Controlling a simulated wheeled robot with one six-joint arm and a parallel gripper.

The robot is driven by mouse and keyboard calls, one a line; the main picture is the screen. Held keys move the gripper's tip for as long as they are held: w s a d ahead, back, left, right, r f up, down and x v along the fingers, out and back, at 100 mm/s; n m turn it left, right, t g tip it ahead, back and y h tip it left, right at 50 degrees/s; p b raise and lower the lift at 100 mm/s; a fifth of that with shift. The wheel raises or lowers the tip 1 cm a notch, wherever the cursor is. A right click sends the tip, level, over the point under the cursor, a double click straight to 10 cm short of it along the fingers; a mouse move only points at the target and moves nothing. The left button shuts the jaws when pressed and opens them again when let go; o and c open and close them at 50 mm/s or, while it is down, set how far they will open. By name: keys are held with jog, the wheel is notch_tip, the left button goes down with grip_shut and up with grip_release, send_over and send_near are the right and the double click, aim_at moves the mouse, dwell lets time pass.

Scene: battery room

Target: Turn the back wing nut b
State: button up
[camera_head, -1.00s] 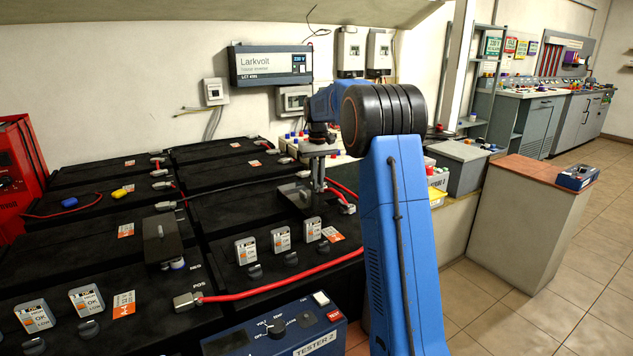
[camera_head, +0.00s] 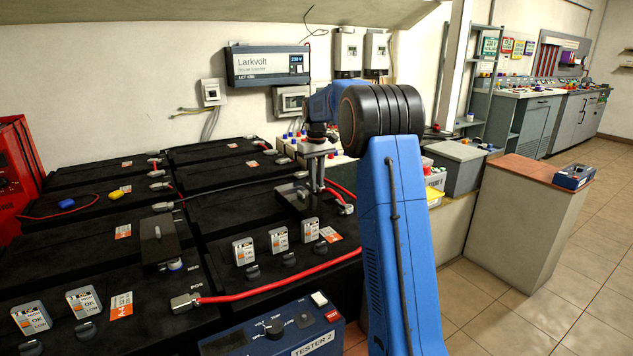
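A dark bracket plate (camera_head: 291,203) lies on the battery behind the front row, right of the middle, with a small grey upright piece (camera_head: 304,194) on it that looks like the back wing nut. My gripper (camera_head: 317,184) points down at the right part of this plate, beside or over the small piece. Its fingers are close together; their gap and any grip on the nut are too small to tell. A similar plate (camera_head: 166,250) with a grey wing nut (camera_head: 158,232) sits nearer, left of the middle. Which letter marks which nut is not readable.
Red cables run over the black batteries (camera_head: 100,255), one from a terminal (camera_head: 185,302) near the front. Several label tags stand on the front batteries. A blue tester (camera_head: 275,330) is at the front edge. A charger (camera_head: 268,64) hangs on the wall.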

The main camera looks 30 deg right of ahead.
jog(key=shift+o, duration=0.9)
notch_tip(320, 180, up, 17)
jog(key=shift+r, duration=0.2)
